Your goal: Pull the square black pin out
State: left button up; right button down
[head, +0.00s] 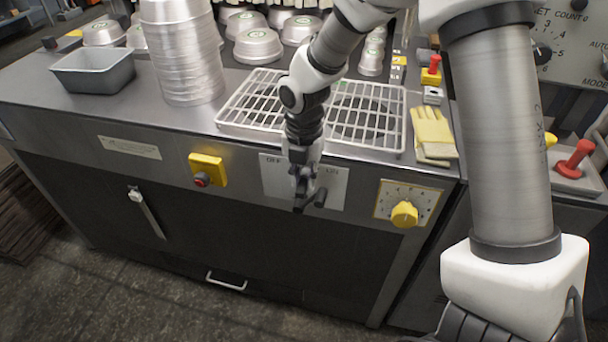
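My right gripper (304,190) hangs in front of the machine's OFF/ON plate (335,188). A black lever (316,199) sticks out of that plate, right at the fingertips. The fingers are small and partly overlap the lever, so I cannot tell whether they are open or shut, or touch it. I cannot make out a square black pin for sure. A small dark block (49,42) stands at the back left edge of the worktop. My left gripper is not in view.
A wire rack (262,101) lies on the steel worktop behind the gripper, with yellow gloves (432,135) to its right. A tall pan stack (184,60) and a loaf pan (93,70) stand left. A yellow dial (404,214) and a red-button box (207,170) jut from the front.

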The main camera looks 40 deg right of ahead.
jog(key=c, duration=1.9)
grip_release()
jog(key=shift+s+a, duration=0.1)
jog(key=shift+a, duration=0.05)
grip_shut()
jog(key=shift+s+a+f+p, duration=0.1)
jog(key=shift+s+a+p, duration=0.2)
jog(key=shift+p, duration=0.25)
jog(key=shift+s+a+p, duration=0.95)
jog(key=shift+a+p, duration=0.2)
jog(key=shift+p, duration=0.05)
jog(key=shift+s+a, duration=0.2)
jog(key=shift+a, duration=0.05)
notch_tip(320, 180, up, 7)
jog(key=p, duration=0.9)
send_over(297, 195)
jog(key=s, duration=0.1)
jog(key=shift+s+a, duration=0.2)
jog(key=shift+a, duration=0.25)
